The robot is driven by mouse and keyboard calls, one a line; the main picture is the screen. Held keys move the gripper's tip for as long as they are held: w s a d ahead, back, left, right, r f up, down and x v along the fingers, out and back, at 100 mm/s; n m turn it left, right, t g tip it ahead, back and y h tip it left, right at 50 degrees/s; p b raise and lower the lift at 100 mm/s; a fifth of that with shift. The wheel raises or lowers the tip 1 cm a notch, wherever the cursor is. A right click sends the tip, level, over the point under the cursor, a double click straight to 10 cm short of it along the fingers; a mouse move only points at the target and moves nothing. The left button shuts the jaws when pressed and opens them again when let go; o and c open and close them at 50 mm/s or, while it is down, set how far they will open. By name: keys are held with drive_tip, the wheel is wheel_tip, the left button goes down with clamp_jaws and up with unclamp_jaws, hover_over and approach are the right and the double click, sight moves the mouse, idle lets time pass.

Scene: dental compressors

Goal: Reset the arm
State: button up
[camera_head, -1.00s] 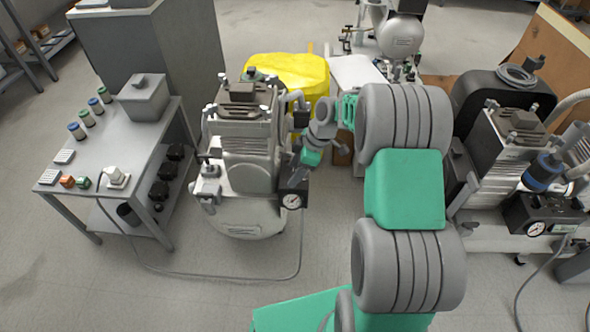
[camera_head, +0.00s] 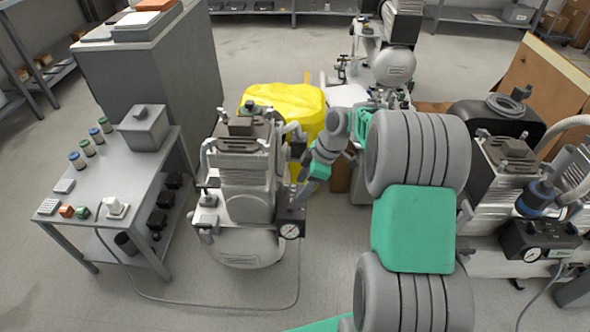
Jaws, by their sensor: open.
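My grey and green arm reaches forward from the bottom right of the head view. My gripper (camera_head: 299,192) is at its far end, pointing down and left, beside the right side of a silver compressor (camera_head: 246,185). Its jaws are small and partly lost against the compressor's dark box and gauge (camera_head: 289,231), but they are open, with no object seen between them. I cannot tell whether the fingertips touch the compressor.
A metal table (camera_head: 75,220) with a grey box and small jars stands at left. A yellow covered object (camera_head: 290,100) is behind the compressor. A second compressor (camera_head: 505,185) stands at right behind my arm.

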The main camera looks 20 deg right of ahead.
drive_tip(key=s+a+r+m+h+p, duration=0.1)
drive_tip(key=s+a+r+m+p, duration=0.2)
drive_tip(key=r+p, duration=0.65)
drive_tip(key=s+a+r+m+h+p, duration=0.1)
drive_tip(key=s+r+m+p, duration=0.3)
drive_tip(key=r, duration=1)
drive_tip(key=s+r+m+t+h+p, duration=0.1)
drive_tip(key=s+r+m+h+p, duration=0.1)
drive_tip(key=s+r+m+p, duration=0.5)
drive_tip(key=s+r+p, duration=0.4)
drive_tip(key=s, duration=0.1)
drive_tip(key=shift+s+d+r+t, duration=0.25)
drive_tip(key=shift+r+t, duration=0.1)
drive_tip(key=shift+t, duration=0.05)
